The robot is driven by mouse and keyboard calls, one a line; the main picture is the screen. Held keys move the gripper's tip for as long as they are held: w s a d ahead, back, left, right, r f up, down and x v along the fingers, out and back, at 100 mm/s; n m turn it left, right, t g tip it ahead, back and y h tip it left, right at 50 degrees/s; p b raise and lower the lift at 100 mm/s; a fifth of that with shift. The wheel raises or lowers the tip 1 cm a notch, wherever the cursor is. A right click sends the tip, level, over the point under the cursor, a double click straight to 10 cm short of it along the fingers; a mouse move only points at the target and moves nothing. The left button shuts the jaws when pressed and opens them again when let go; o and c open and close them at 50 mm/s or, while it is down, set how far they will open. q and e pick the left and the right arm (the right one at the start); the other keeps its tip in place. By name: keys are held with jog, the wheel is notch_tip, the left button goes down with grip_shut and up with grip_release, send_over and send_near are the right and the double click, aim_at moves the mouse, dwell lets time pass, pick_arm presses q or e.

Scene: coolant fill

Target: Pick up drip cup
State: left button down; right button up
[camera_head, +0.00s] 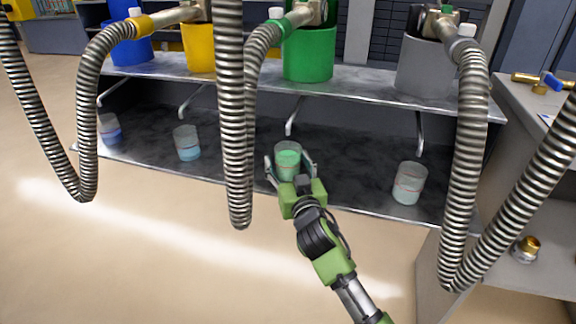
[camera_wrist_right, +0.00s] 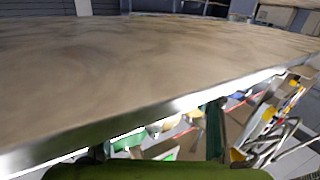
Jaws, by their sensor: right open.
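The drip cup nearest my gripper (camera_head: 287,153) is clear with green contents and stands on the dark lower shelf (camera_head: 345,185) beneath the green bucket. My right gripper (camera_head: 290,168) is open, with one finger on each side of this cup. I cannot tell whether the fingers touch it, and its lower front is hidden by the gripper. My left gripper is not in view.
Blue, yellow, green (camera_head: 309,55) and grey buckets stand on the upper shelf (camera_head: 365,82). Ribbed metal hoses hang in front; one (camera_head: 236,130) is close left of my gripper. A bench (camera_head: 520,110) stands right. The right wrist view shows a worn surface (camera_wrist_right: 150,65).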

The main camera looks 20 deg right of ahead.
jog(key=c, duration=1.3)
jog(key=shift+c, duration=0.2)
jog(key=shift+r, duration=0.15)
